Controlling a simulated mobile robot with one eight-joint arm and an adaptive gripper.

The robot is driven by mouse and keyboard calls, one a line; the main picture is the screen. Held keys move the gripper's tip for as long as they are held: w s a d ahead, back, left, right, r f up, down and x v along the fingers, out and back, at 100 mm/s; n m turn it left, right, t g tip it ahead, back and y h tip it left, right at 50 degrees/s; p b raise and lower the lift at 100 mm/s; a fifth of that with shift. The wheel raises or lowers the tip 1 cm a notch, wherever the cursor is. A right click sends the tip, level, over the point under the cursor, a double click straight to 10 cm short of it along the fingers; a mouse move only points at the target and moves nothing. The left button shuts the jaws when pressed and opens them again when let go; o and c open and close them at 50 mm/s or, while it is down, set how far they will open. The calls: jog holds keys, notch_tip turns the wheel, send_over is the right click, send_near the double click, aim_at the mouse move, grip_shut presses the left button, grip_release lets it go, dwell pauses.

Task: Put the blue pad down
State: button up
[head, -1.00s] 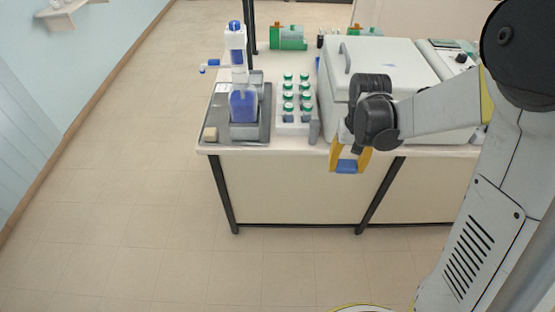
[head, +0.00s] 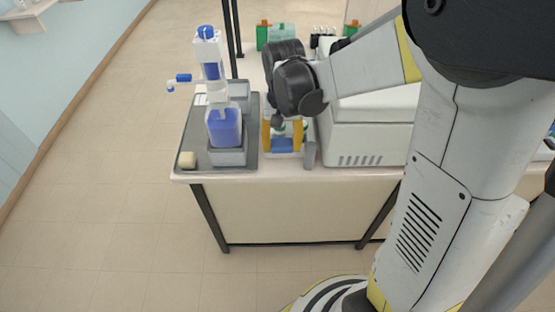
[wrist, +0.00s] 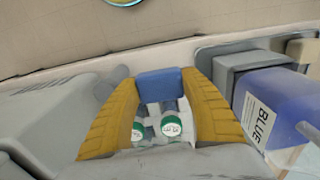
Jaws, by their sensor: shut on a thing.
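The blue pad (wrist: 160,84) is held between the yellow fingers of my gripper (wrist: 160,88) in the wrist view. In the head view the pad (head: 283,145) shows between the fingertips of my gripper (head: 283,144), near the front edge of the table. Green-capped bottles (wrist: 171,126) stand in a rack just behind and below the pad. My gripper partly hides them in the head view, where one cap (head: 280,132) still shows. I cannot tell whether the pad touches the rack.
The bottle, labelled BLUE (wrist: 262,121), is close at the right in the wrist view. A large grey-white machine (head: 362,140) is right of my gripper.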

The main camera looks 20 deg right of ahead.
aim_at(282, 168)
notch_tip(282, 168, down, 8)
jog(key=b, duration=0.2)
jog(key=shift+s+b, duration=0.15)
jog(key=shift+b, duration=0.25)
jog(key=shift+f, duration=0.15)
jog(key=o, duration=1.1)
jog(key=shift+c, duration=0.2)
